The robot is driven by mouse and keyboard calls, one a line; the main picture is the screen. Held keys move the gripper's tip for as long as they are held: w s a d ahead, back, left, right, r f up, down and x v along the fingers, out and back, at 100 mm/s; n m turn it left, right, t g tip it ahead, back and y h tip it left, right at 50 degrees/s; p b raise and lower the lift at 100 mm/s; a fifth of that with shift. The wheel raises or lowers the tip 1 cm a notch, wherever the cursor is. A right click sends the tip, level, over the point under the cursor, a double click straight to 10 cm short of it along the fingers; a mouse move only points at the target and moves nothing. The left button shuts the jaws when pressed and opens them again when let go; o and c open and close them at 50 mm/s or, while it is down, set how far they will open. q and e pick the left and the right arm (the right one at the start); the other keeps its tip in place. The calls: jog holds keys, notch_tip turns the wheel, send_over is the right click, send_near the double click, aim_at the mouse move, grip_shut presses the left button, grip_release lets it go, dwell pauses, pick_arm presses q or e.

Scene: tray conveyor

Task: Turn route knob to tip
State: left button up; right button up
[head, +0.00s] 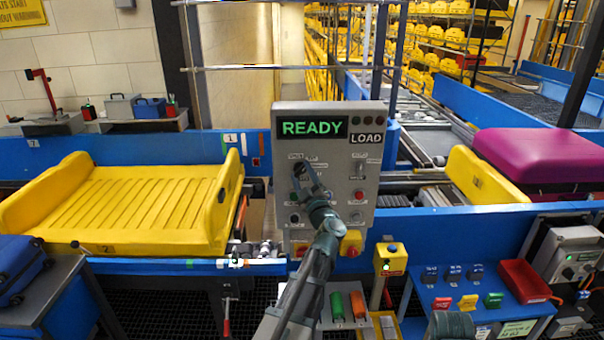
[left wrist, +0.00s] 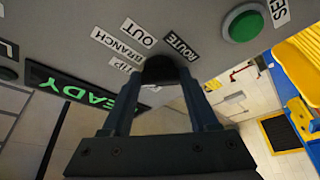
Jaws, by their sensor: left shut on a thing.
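The grey control panel (head: 345,210) stands upright at the centre, with a green READY display (head: 309,127) and a LOAD sign (head: 367,139). The black route knob (left wrist: 158,70) is on its upper left face. In the left wrist view it sits between the fingertips, beside labels reading ROUTE, OUT, BRANCH and TIP (left wrist: 122,62). My left gripper (head: 302,172) is shut on the knob; it also shows in the left wrist view (left wrist: 160,78). The fingers cover much of the knob, so I cannot tell which label it points to.
A yellow tray (head: 130,205) lies on the conveyor left of the panel. A purple case (head: 535,157) sits in another yellow tray at right. A red-and-yellow button (head: 350,243) is low on the panel. A blue table (head: 430,295) with small tags and a red bin (head: 524,281) is at lower right.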

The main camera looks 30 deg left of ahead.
dwell(0.3)
pick_arm(q)
jog(key=o, duration=1.4)
jog(key=b+v, duration=0.3)
jog(key=v, duration=1.1)
jog(key=shift+r, duration=0.1)
jog(key=shift+w, duration=0.1)
